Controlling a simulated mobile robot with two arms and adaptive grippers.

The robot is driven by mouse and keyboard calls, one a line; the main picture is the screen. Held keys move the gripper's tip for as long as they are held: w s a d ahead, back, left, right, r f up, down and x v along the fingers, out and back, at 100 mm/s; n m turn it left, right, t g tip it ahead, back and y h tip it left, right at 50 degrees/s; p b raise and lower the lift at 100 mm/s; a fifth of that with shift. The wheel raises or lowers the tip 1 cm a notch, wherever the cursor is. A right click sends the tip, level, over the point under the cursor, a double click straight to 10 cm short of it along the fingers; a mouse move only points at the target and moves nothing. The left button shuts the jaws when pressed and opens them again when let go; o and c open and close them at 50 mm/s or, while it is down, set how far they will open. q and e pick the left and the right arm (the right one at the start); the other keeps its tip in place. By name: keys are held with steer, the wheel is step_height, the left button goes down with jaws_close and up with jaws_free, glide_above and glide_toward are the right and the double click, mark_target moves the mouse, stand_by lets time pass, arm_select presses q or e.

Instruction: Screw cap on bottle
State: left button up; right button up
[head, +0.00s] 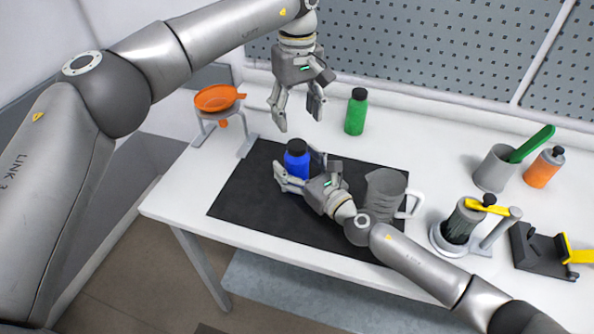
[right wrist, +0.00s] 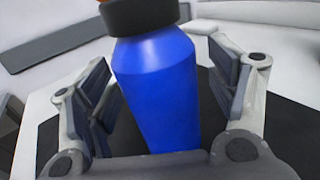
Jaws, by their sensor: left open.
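A blue bottle (head: 296,165) with a black cap (head: 297,146) on its top stands upright on the black mat (head: 235,200). Whether the cap is tight cannot be seen. My right gripper (head: 302,172) reaches around the bottle's body from the front right. In the right wrist view the bottle (right wrist: 158,90) stands between the two fingers, with a gap visible on the right side, so the gripper looks open. The cap's lower part (right wrist: 145,16) shows at the top there. My left gripper (head: 299,122) is open and empty, pointing down above the bottle and cap.
A green bottle (head: 356,112) stands behind the mat. A grey jug (head: 384,193) stands on the mat to the right. An orange strainer (head: 217,97) sits on a stand at left. Farther right are a grey cup (head: 493,171), an orange bottle (head: 543,169) and a black-and-yellow holder (head: 540,252).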

mark_target(297, 144)
jaws_close()
arm_select(q)
steer(key=n, duration=0.6)
steer(key=shift+n, duration=0.3)
steer(key=n, duration=1)
steer(key=shift+n, duration=0.3)
steer(key=n, duration=1.4)
steer(key=shift+f, duration=4.05)
